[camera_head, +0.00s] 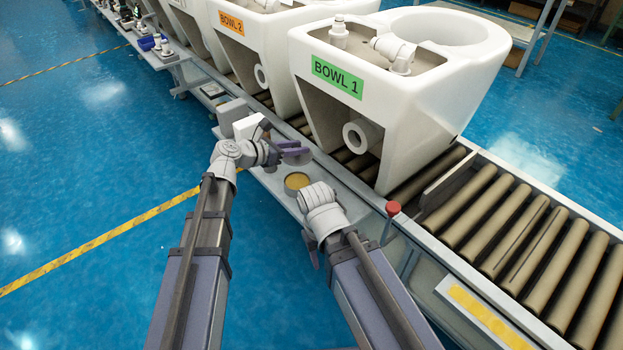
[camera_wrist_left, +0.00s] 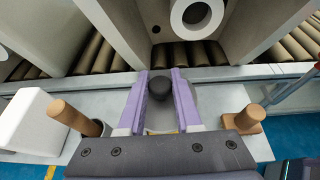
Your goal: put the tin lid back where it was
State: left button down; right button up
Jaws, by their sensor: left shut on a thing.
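My left gripper (camera_head: 296,153) is shut over the narrow shelf beside the conveyor. In the left wrist view its purple fingers (camera_wrist_left: 159,98) hold a round dark knob (camera_wrist_left: 160,87), which seems to be the tin lid's knob. The lid's plate is mostly hidden by the fingers and palm. An open round tin with yellowish contents (camera_head: 297,181) sits on the shelf just in front of the left gripper in the head view.
A toilet bowl marked BOWL 1 (camera_head: 337,76) stands on the conveyor rollers (camera_head: 497,222) behind the shelf. A red button (camera_head: 393,208) stands at the right. Wooden-handled tools (camera_wrist_left: 76,118) (camera_wrist_left: 244,122) flank the left gripper. A white block (camera_wrist_left: 27,118) is at the left.

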pick_arm(q)
jog(key=shift+s+a+r+p, duration=0.1)
jog(key=shift+r+p, duration=0.2)
jog(key=shift+r, duration=0.1)
jog(key=b, duration=0.7)
send_over(297, 182)
notch_tip(297, 182, down, 6)
jog(key=shift+f, duration=0.2)
notch_tip(297, 182, down, 4)
jog(key=b, duration=0.3)
jog(key=shift+r, duration=0.2)
jog(key=shift+f+b, duration=0.3)
jog(key=shift+b, duration=0.05)
jog(key=c, duration=0.6)
grip_release()
